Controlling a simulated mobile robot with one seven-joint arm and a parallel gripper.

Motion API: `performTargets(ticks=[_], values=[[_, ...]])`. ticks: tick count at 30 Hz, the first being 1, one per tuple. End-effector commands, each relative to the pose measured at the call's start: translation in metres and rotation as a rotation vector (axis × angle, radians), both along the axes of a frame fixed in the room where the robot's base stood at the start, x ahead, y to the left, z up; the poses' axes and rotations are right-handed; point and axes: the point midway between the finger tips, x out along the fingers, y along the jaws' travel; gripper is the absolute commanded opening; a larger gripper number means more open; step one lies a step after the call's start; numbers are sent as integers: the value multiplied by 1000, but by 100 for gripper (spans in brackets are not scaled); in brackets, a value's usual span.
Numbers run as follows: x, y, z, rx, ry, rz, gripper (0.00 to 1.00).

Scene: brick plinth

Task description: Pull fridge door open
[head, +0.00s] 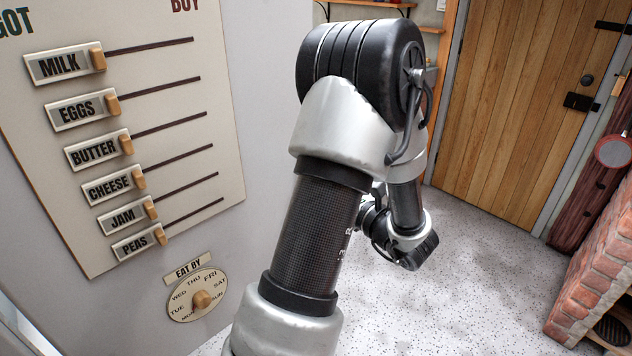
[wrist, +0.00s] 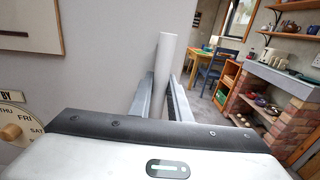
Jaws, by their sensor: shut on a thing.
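The fridge door (head: 265,130) is a broad pale grey panel filling the left of the head view, and it also shows at the left of the wrist view (wrist: 100,75). A white upright cylindrical handle (wrist: 166,50) stands at the door's right side in the wrist view. My gripper (wrist: 167,90) has one finger on each side of the handle and is shut on it. In the head view my arm hides the handle, and the fingers do not show. I cannot tell how far the door stands from its frame.
The door carries a shopping-list board (head: 165,140) and an "EAT BY" dial (head: 198,295). A wooden door (head: 520,100) stands at the back. A brick plinth (head: 595,255) is at the right. Speckled floor (head: 480,270) lies clear between. A blue chair (wrist: 228,68) stands farther off.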

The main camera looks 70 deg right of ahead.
Motion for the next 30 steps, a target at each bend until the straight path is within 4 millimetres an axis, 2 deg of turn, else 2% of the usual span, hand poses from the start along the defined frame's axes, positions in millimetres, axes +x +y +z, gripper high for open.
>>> performTargets(ticks=[8,9,12,23,26,30], values=[[0,0,0,0,0,0,0],[0,0,0,0,0,0,18],[0,0,0,0,0,0,35],[-3,1,0,0,0,-1,36],[-13,6,0,1,0,-3,36],[-37,19,0,1,0,-5,36]])
